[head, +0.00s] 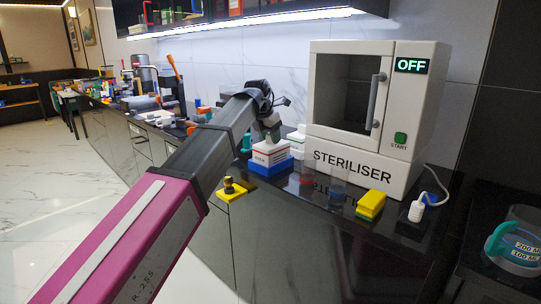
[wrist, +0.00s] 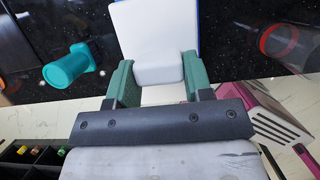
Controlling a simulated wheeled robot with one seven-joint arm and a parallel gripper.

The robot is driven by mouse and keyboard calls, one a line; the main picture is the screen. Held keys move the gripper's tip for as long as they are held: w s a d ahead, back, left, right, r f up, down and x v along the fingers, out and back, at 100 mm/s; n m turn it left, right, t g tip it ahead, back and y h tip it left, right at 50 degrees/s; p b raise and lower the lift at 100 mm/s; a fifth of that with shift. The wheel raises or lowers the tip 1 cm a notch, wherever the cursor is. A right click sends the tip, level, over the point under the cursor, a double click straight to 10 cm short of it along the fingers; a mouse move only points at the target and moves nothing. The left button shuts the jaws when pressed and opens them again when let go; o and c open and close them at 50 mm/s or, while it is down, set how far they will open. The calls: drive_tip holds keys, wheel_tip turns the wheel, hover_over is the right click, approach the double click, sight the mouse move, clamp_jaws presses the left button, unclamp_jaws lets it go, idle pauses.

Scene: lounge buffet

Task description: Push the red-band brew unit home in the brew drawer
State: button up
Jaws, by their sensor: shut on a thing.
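A white block with a red band (head: 270,153) sits in or on a blue base (head: 270,168) on the dark counter, left of the steriliser. I take it for the red-band brew unit. My gripper (head: 268,128) reaches it from above. In the wrist view my gripper (wrist: 158,85) has its green fingers on both sides of a white body (wrist: 158,40), shut on it. A blue edge shows beside that body. The red band is hidden in the wrist view. I cannot make out a brew drawer in either view.
The steriliser (head: 365,115), reading OFF, stands to the right. Another white unit (head: 297,142) is close behind the block. A teal cylinder (wrist: 68,68) lies nearby.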

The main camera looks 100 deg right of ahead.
drive_tip(key=shift+r, duration=2.1)
drive_tip(key=shift+f, duration=2.55)
drive_tip(key=shift+r, duration=0.1)
